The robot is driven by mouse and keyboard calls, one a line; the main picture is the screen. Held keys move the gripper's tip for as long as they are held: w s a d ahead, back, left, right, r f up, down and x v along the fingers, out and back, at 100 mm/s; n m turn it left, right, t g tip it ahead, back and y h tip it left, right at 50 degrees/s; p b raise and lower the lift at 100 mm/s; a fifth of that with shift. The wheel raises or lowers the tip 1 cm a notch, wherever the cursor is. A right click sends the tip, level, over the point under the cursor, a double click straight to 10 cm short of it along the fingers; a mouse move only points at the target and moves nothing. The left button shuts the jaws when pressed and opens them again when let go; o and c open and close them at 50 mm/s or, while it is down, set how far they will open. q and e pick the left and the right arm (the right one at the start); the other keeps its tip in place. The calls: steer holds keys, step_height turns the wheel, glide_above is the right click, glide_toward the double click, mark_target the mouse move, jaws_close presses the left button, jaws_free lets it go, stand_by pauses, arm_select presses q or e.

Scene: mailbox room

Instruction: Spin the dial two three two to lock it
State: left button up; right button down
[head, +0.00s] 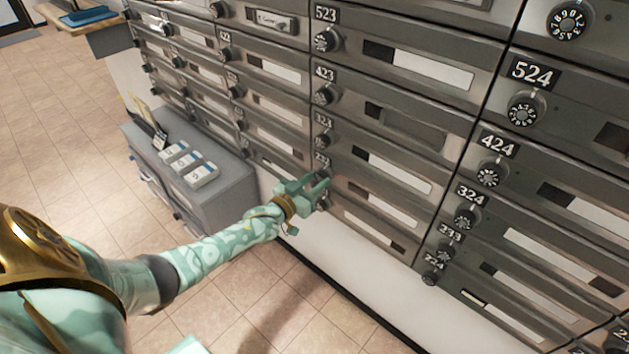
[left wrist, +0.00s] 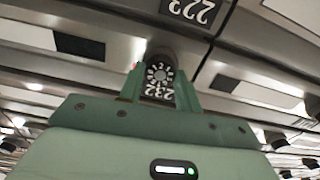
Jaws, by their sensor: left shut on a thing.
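My left gripper (head: 318,188) reaches from the left to a low dial in the mailbox column under labels 523, 423 and 323. In the left wrist view my left gripper (left wrist: 160,82) has its green fingers on either side of a black round dial (left wrist: 160,73) with white marks, and is shut on it. White digits that look like 232 show upside down between the fingers. Another number plate (left wrist: 190,10) shows upside down above. In the head view the gripper mostly hides the dial. My right gripper is not in view.
Close above is the dial of mailbox 323 (head: 324,139). Mailbox 424 (head: 497,146) and others with dials fill the right side. A grey cabinet (head: 222,168) with small boxes (head: 200,174) stands left of my forearm. The tiled floor (head: 60,110) is open at left.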

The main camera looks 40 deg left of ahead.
arm_select(q)
steer(key=m, duration=0.3)
steer(key=shift+f+m, duration=0.1)
steer(key=shift+m, duration=0.2)
steer(key=m, duration=0.4)
steer(key=shift+d, duration=0.1)
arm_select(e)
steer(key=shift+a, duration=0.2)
arm_select(q)
steer(key=shift+m, duration=0.3)
steer(key=o, duration=1)
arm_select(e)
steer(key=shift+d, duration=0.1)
arm_select(q)
steer(key=s+a+p, duration=0.1)
steer(key=s+p, duration=0.4)
steer(key=s, duration=1.1)
steer(key=shift+s+a, duration=0.2)
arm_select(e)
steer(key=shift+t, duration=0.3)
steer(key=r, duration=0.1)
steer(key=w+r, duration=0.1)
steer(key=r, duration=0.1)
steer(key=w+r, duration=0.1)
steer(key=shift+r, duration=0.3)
